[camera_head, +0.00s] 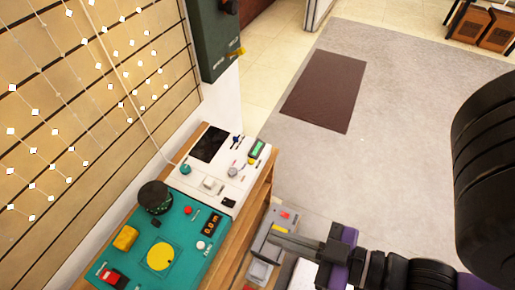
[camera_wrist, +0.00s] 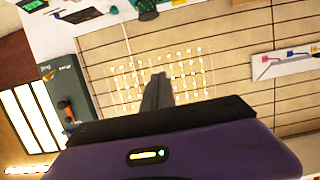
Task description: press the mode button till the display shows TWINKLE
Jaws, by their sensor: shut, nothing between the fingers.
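A white control panel (camera_head: 222,187) sits on a wooden bench, with a small green display (camera_head: 257,149), a round knob, small switches and a black square. The display's text is too small to read, and I cannot tell which control is the mode button. The panel also shows at the top of the wrist view (camera_wrist: 100,17). String lights (camera_head: 75,150) hang on the slatted wall and show white points; they also appear in the wrist view (camera_wrist: 180,75). My gripper (camera_head: 274,233) is shut and empty, to the right of the bench and apart from the panel.
A teal panel (camera_head: 185,238) with a yellow disc, black knob and red switch adjoins the white panel. A grey device (camera_head: 262,270) lies beneath my gripper. A dark green box (camera_head: 212,40) is on the wall. The carpet (camera_head: 390,110) at right is mostly clear.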

